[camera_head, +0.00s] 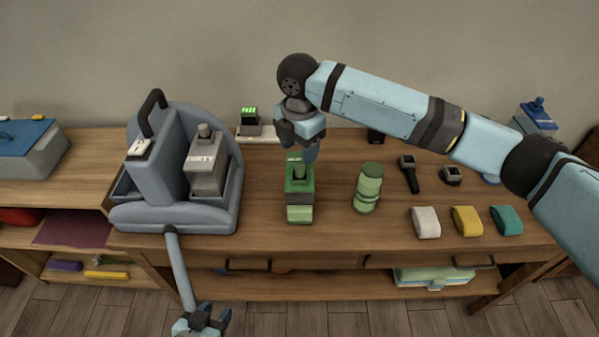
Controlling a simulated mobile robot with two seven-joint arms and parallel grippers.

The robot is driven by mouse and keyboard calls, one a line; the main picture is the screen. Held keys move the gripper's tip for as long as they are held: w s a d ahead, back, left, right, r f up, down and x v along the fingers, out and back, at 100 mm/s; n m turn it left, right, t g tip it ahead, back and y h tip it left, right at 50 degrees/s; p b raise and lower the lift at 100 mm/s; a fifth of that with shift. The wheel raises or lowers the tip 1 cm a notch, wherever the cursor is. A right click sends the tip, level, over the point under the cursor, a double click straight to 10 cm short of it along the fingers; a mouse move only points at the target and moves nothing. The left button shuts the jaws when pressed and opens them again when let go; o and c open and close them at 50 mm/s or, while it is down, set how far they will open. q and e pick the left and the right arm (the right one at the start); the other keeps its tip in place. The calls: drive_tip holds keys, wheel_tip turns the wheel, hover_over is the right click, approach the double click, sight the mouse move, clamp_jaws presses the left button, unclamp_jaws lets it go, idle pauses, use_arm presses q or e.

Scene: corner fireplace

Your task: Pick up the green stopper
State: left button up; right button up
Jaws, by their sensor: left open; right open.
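The green stopper (298,171) sits upright in the top of a green-labelled square bottle (299,206) on the wooden table. My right gripper (302,146) is open and points down just above and slightly behind the stopper, with one blue fingertip close to it. Whether it touches the stopper I cannot tell. My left gripper (203,322) is open and low at the bottom edge, in front of the table and well away from the bottle. It is partly cut off by the frame.
A grey machine (150,160) holding a bottle marked "DIRTY" (207,168) stands left. A green striped cylinder (368,188) stands right of the green bottle. White (426,222), yellow (467,220) and teal (506,219) blocks line the front right. Table between machine and bottle is clear.

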sight(300, 167)
wheel_tip(300, 167, down, 6)
drive_tip(key=shift+w+f, duration=0.15)
drive_tip(key=shift+f, duration=0.1)
drive_tip(key=c, duration=1)
